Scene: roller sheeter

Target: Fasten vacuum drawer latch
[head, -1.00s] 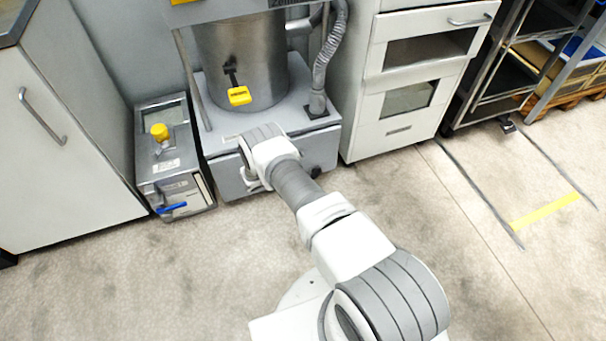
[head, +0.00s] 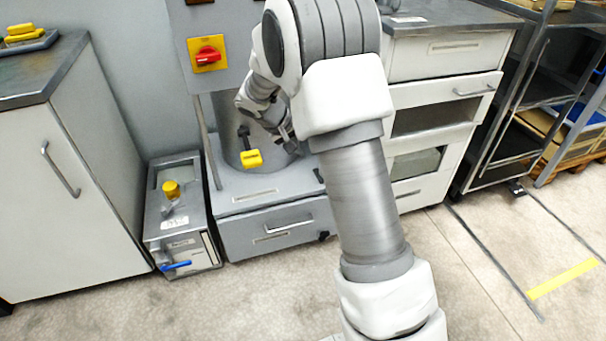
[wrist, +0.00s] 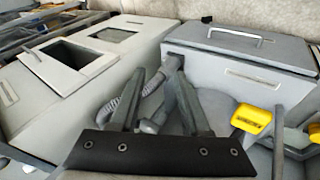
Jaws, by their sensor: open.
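The drawer handle also shows in the wrist view (wrist: 234,36). My gripper (head: 288,138) is beside the drum, right of the lever and apart from it. In the wrist view its fingers (wrist: 160,78) are spread and hold nothing.
A grey unit with a yellow knob (head: 171,189) and blue lever (head: 177,265) stands left of the drawer. White cabinets flank the machine. A red switch (head: 208,55) is above. A ribbed hose (wrist: 130,95) lies close to my fingers. The floor in front is clear.

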